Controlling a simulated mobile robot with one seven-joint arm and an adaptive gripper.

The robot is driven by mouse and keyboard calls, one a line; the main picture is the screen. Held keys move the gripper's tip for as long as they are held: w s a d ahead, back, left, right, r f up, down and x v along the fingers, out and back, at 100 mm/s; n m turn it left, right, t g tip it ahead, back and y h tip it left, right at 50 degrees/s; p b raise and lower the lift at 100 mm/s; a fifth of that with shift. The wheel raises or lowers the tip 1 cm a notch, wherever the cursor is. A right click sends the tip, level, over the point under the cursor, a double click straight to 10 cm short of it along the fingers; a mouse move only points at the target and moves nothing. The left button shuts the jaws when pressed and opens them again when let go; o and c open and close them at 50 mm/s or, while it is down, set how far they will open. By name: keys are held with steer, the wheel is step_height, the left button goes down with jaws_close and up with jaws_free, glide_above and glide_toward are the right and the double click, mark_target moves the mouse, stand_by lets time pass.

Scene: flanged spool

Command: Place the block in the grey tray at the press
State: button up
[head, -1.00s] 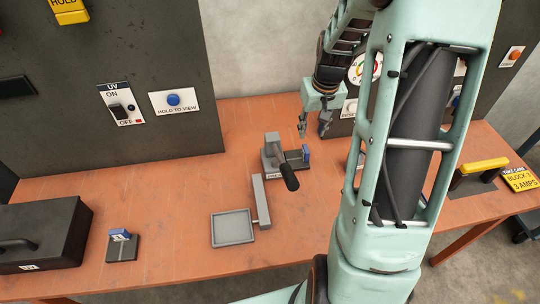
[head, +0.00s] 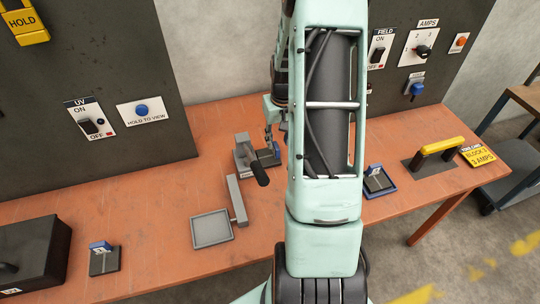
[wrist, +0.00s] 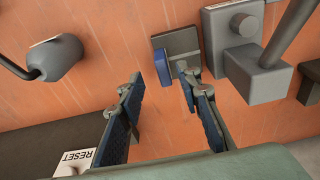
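A block with a blue face and a grey-black base (head: 266,158) stands beside the grey press (head: 243,152); it also shows in the wrist view (wrist: 177,46). The press has a black-gripped lever, and its post and lever show at the upper right of the wrist view (wrist: 247,65). The grey tray (head: 229,240) lies empty in front of the press. My gripper (head: 269,137) is above the block, partly hidden by my arm in the head view.
Another blue-faced block (head: 101,249) stands at left, near a black case (head: 38,250). A third (head: 377,172) sits in a blue-rimmed tray (head: 388,193) at right. A yellow-handled device (head: 436,149) stands farther right. A grey bar (head: 236,199) adjoins the tray.

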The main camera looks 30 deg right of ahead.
mark_target(276, 145)
steer(key=shift+w+f, duration=0.2)
steer(key=shift+f, duration=0.6)
steer(key=shift+w+f, duration=0.15)
steer(key=shift+f, duration=0.7)
steer(key=shift+w+f, duration=0.2)
steer(key=shift+f, duration=0.6)
jaws_close()
steer(key=shift+r, duration=0.1)
